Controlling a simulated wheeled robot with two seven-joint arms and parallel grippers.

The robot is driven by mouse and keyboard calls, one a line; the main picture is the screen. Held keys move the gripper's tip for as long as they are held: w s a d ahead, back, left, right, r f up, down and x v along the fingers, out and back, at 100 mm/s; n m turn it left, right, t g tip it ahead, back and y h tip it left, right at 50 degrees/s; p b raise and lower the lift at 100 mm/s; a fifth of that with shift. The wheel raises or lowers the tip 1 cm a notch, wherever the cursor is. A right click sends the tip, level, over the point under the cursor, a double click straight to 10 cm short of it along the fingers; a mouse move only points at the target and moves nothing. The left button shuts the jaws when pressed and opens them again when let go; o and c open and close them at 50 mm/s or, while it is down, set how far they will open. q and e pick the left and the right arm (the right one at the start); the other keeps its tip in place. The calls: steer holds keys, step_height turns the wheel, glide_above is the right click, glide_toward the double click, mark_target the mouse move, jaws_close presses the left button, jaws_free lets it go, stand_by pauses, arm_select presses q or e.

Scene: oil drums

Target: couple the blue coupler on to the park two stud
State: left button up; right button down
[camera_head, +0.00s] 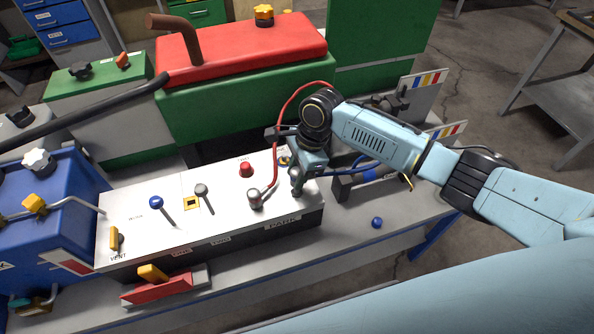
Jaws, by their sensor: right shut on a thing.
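My right gripper (297,178) is over the right end of the white-topped panel box (140,218), pointing down. It is shut on a small dark grey piece (297,188), apparently the blue coupler; the gripper hides much of it. A blue hose (346,166) runs from near the gripper to the right, partly behind my arm. I cannot tell whether the held piece touches the panel. The park two stud cannot be made out; the gripper covers that area. A grey coupler (255,200) with a red hose (276,130) stands on the panel left of the gripper. My left gripper is out of view.
A red knob (246,169), a blue-knobbed lever (156,202) and a grey-knobbed lever (201,190) stand on the panel. A small blue ball-like piece (377,222) lies on the bench, right of the panel. A red-and-green machine (250,75) stands behind.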

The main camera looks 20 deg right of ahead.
steer(key=shift+f, duration=0.15)
steer(key=shift+f+p, duration=0.25)
steer(key=shift+p, duration=0.05)
steer(key=shift+f, duration=0.1)
steer(key=shift+f, duration=0.15)
steer(key=shift+f, duration=0.4)
steer(key=shift+f+p, duration=0.4)
steer(key=shift+p, duration=0.1)
stand_by(0.4)
steer(key=shift+f+p, duration=0.1)
steer(key=shift+p, duration=0.2)
steer(key=shift+f, duration=0.4)
stand_by(0.5)
